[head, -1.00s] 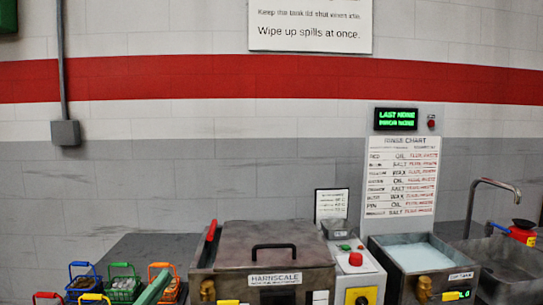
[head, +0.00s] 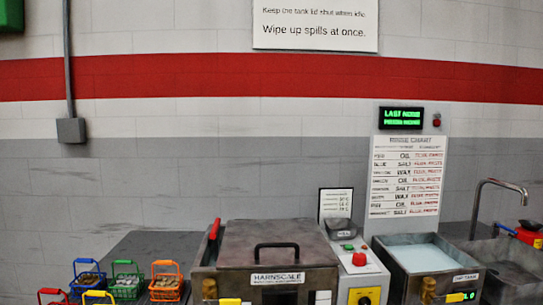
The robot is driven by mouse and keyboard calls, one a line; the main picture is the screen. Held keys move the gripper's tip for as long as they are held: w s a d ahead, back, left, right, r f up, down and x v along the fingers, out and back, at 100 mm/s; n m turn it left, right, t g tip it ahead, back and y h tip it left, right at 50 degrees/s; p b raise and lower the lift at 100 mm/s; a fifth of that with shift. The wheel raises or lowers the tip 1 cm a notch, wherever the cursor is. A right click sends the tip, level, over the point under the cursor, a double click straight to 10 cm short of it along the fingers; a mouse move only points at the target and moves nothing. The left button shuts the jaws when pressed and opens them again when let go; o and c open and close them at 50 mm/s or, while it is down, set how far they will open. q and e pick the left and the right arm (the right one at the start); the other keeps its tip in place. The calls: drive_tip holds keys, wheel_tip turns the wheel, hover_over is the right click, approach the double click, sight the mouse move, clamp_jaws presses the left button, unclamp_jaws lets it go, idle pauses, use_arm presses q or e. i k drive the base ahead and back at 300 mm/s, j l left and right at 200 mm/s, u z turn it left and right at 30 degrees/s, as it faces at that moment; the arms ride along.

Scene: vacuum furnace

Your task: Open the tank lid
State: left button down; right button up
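The tank lid (head: 277,238) is a brown-grey metal plate lying flat and shut on the tank labelled HARNSCALE (head: 274,279). Its black bar handle (head: 277,247) stands up near the lid's front edge. A red lever or handle (head: 214,229) rises at the tank's left rear corner. Neither of my grippers shows in the head view.
Several coloured wire baskets (head: 124,279) stand on the dark bench left of the tank. A control box (head: 359,261) with a red knob and green button is to the tank's right. Beyond it are an open rinse tank (head: 423,251) and a sink with a tap (head: 499,186).

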sight(247, 244)
drive_tip(key=i+l+u, duration=0.25)
drive_tip(key=l+u, duration=0.2)
drive_tip(key=l, duration=0.25)
drive_tip(key=i+l+u, duration=0.1)
drive_tip(key=l+u, duration=0.15)
drive_tip(key=l, duration=0.15)
drive_tip(key=l+u, duration=0.2)
drive_tip(key=l, duration=0.2)
drive_tip(key=i, duration=0.05)
